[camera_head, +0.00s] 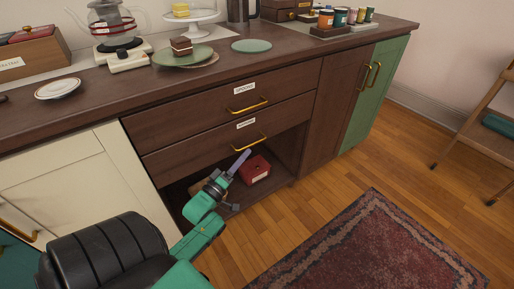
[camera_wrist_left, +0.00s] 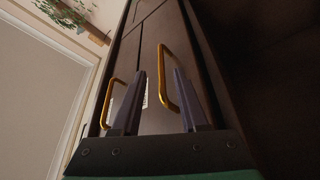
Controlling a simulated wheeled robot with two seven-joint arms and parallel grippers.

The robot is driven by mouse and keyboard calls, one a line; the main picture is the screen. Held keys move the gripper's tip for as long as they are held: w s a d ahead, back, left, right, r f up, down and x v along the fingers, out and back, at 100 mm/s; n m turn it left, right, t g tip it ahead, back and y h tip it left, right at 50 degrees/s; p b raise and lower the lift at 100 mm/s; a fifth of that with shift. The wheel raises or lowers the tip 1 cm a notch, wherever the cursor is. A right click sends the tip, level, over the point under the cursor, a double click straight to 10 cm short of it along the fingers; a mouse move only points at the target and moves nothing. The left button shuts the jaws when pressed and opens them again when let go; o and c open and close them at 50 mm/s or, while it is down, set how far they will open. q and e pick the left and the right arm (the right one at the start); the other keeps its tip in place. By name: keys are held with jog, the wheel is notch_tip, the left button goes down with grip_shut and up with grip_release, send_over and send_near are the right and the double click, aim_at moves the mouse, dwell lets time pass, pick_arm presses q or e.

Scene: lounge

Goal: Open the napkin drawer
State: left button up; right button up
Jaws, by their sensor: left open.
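Two dark wood drawers, an upper one (camera_head: 190,116) and a lower one (camera_head: 195,155), are both shut in the counter's middle. Each has a small white label, too small to read surely, and a brass handle. The lower handle (camera_head: 248,143) is just above my left gripper (camera_head: 242,157). In the left wrist view the open fingers (camera_wrist_left: 159,75) point at the drawer fronts. The lower handle (camera_wrist_left: 163,75) shows between and beyond them, overlapping the right finger; contact cannot be told. The upper handle (camera_wrist_left: 106,103) is left of the left finger. My right gripper is out of view.
An open shelf below the drawers holds a red box (camera_head: 256,170). The counter (camera_head: 290,58) carries plates, a coffee maker (camera_head: 112,30), a cake stand (camera_head: 192,16) and several jars. A patterned rug (camera_head: 375,245) lies on the floor; a wooden chair (camera_head: 485,130) stands right.

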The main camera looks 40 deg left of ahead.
aim_at(255, 143)
pick_arm(q)
jog(key=b+x, duration=0.1)
jog(key=x, duration=0.6)
jog(key=shift+w, duration=0.1)
grip_shut()
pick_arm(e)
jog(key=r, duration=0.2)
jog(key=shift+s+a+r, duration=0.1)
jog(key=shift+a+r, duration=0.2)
pick_arm(q)
jog(key=shift+f, duration=0.1)
dwell(0.4)
